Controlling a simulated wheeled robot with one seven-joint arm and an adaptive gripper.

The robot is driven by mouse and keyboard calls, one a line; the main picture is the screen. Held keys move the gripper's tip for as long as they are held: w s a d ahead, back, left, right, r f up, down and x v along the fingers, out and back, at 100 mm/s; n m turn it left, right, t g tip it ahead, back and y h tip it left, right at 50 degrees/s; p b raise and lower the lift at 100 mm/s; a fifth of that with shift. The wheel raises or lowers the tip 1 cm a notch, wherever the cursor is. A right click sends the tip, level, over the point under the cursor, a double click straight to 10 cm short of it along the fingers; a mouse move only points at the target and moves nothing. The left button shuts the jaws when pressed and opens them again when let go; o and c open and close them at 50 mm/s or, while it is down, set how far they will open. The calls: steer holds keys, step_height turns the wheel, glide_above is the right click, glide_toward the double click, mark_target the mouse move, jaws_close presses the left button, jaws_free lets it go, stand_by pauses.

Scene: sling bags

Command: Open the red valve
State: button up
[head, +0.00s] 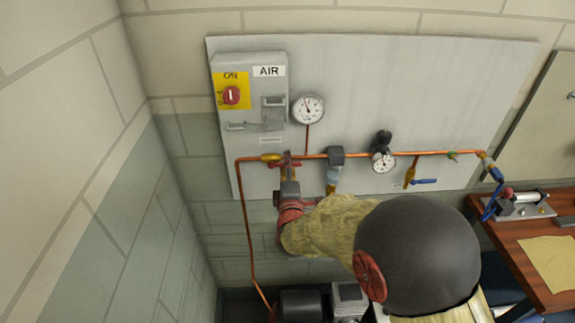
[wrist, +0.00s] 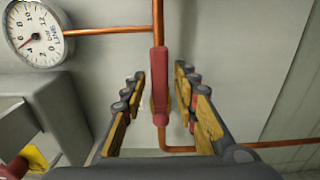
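The red valve (wrist: 159,80) has a long red handle that lies along the copper pipe in the wrist view. My gripper (wrist: 159,73) is open, with one padded finger on each side of the handle. Gaps show between the handle and both fingers, so it is not gripped. In the head view my gripper (head: 288,172) reaches up to the pipe just below the grey switch box and hides most of the valve there.
The copper pipe (head: 350,155) runs across the grey wall panel (head: 420,80). Near it are a pressure gauge (head: 308,109), a black regulator with a gauge (head: 383,161) and a blue-handled valve (head: 424,181). The AIR switch box (head: 255,110) is at upper left. A wooden bench (head: 540,285) is at right.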

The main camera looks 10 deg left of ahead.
stand_by(0.3)
steer(key=v, duration=1.2)
